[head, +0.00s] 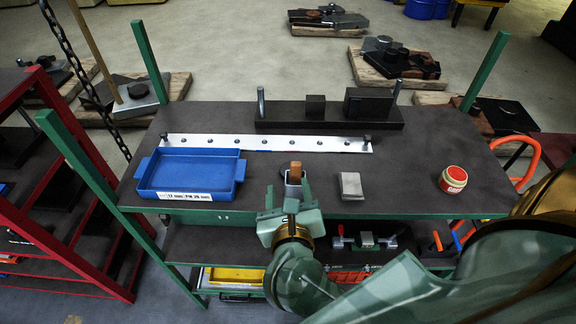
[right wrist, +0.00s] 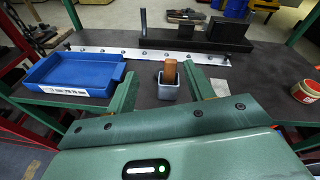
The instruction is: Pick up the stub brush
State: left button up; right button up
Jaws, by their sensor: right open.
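The stub brush shows in the right wrist view as a wooden handle (right wrist: 170,72) standing up from a small grey square holder (right wrist: 168,91). In the head view its brown top (head: 295,168) shows near the front edge of the dark bench, just beyond my right gripper. The brush's lower end is hidden. My right gripper (head: 289,197) is open and empty. In the right wrist view its two fingers (right wrist: 163,82) point toward the brush, one to either side of it. I cannot tell whether the brush is between the fingertips or still beyond them. My left gripper is not in view.
A blue tray (head: 190,172) lies left of the brush. A grey block (head: 350,186) and a red-and-white tin (head: 453,180) are to its right. Behind are a white strip with studs (head: 250,143) and a dark bar (head: 330,118) with blocks. Green posts rise at the bench corners.

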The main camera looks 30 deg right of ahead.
notch_tip(320, 180, down, 2)
jog(key=s+m+g, duration=0.1)
jog(key=m+g, duration=0.1)
jog(key=m, duration=0.1)
jog(key=b, duration=0.4)
send_near(296, 170)
jog(key=shift+m, duration=0.4)
jog(key=x, duration=0.5)
jog(key=shift+w+d, duration=0.1)
jog(key=shift+d, duration=0.05)
jog(key=shift+w+d, duration=0.1)
jog(key=shift+d, duration=0.15)
jog(key=shift+w+d+f, duration=0.1)
jog(key=shift+w+d, duration=0.05)
jog(key=shift+d, duration=0.05)
jog(key=b+x, duration=0.1)
jog(key=x, duration=0.1)
jog(key=b+x, duration=0.1)
jog(key=x, duration=0.1)
jog(key=shift+w+a+f, duration=0.15)
jog(key=shift+w+f, duration=0.1)
jog(key=shift+w, duration=0.3)
jog(key=shift+r, duration=0.1)
jog(key=shift+c, duration=0.6)
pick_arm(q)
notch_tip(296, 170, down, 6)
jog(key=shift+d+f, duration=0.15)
pick_arm(e)
jog(key=c, duration=1)
